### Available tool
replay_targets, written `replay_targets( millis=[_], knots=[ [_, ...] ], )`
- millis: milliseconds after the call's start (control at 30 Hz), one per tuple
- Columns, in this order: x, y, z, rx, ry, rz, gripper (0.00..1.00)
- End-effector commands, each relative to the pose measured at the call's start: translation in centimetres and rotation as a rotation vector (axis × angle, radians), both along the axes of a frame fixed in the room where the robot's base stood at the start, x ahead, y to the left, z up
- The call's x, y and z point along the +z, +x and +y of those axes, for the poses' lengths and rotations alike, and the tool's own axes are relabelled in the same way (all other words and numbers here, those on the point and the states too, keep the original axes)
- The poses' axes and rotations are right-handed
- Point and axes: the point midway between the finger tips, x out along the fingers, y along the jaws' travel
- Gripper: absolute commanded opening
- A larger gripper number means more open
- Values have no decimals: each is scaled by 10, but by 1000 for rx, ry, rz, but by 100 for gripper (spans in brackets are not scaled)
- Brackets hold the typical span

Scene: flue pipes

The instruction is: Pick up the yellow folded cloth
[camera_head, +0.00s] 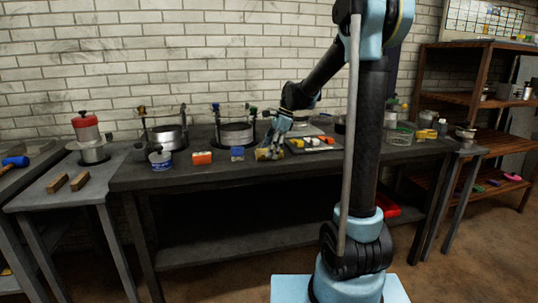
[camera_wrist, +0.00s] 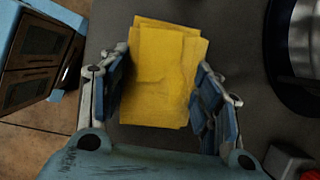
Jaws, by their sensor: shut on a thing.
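The yellow folded cloth (camera_wrist: 162,75) lies between my gripper's two fingers in the wrist view, its layers slightly offset. In the head view the cloth (camera_head: 263,154) is a small yellow patch near the front edge of the long dark table, partly hidden by my gripper. My gripper (camera_wrist: 163,95) has a blue-padded finger on each side of the cloth and is shut on it. In the head view my gripper (camera_head: 272,148) reaches down at the table top. I cannot tell whether the cloth is clear of the surface.
On the dark table (camera_head: 210,180), a blue block (camera_head: 237,154) and an orange block (camera_head: 202,158) sit left of the cloth. A round metal pot (camera_head: 236,133) stands behind. A tray with small coloured pieces (camera_head: 315,143) lies to the right. The table's front edge is close.

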Motion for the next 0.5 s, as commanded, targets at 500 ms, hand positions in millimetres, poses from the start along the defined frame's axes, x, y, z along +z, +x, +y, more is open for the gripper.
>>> replay_targets(
  millis=[500],
  knots=[
    [66, 0, 0, 0, 0, 0, 34]
  ],
)
